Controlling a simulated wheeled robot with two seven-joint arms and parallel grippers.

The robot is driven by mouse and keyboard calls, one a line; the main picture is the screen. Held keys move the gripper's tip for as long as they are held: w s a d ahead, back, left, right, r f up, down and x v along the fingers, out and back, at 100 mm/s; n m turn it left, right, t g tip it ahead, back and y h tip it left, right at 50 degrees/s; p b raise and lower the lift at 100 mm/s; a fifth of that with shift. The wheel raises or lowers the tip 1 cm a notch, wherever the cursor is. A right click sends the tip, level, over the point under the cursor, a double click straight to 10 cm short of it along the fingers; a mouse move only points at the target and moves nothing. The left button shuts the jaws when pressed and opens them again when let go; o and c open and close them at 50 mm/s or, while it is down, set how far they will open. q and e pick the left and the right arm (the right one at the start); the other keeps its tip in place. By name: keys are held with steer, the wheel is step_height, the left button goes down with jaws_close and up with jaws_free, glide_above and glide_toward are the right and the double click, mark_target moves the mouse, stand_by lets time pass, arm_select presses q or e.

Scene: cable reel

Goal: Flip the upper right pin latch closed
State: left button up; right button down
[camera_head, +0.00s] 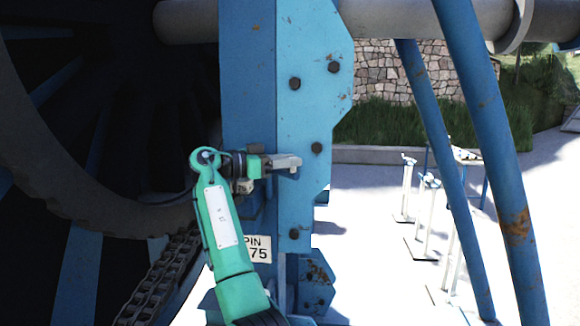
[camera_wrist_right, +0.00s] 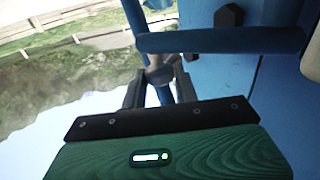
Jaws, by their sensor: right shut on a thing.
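My right gripper (camera_head: 285,163) is at the blue steel post, at the end of my green arm that rises from the bottom of the head view. Its grey fingers lie across the face of the bolted plate. In the right wrist view its dark fingers (camera_wrist_right: 158,90) are shut on part of the pin latch, which is mostly hidden between them. A blue bar (camera_wrist_right: 220,40) of the latch area runs sideways beyond the fingers, close to the blue plate. How far the latch is turned cannot be told. My left gripper is not in view.
The blue post (camera_head: 248,60) and its plate (camera_head: 305,110) carry several dark bolts. A white pin sign (camera_head: 257,248) is below my gripper. The large dark reel (camera_head: 60,140) and a chain (camera_head: 160,280) are at left.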

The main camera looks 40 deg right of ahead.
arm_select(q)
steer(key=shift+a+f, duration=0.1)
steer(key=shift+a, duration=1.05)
arm_select(e)
steer(key=shift+a+m+g+y, duration=0.4)
steer(key=shift+m+g, duration=0.1)
steer(key=shift+g, duration=0.4)
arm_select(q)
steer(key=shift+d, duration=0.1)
arm_select(e)
steer(key=c, duration=1.4)
jaws_free()
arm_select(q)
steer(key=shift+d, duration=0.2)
arm_select(e)
steer(key=shift+o, duration=0.2)
steer(key=shift+w, duration=0.1)
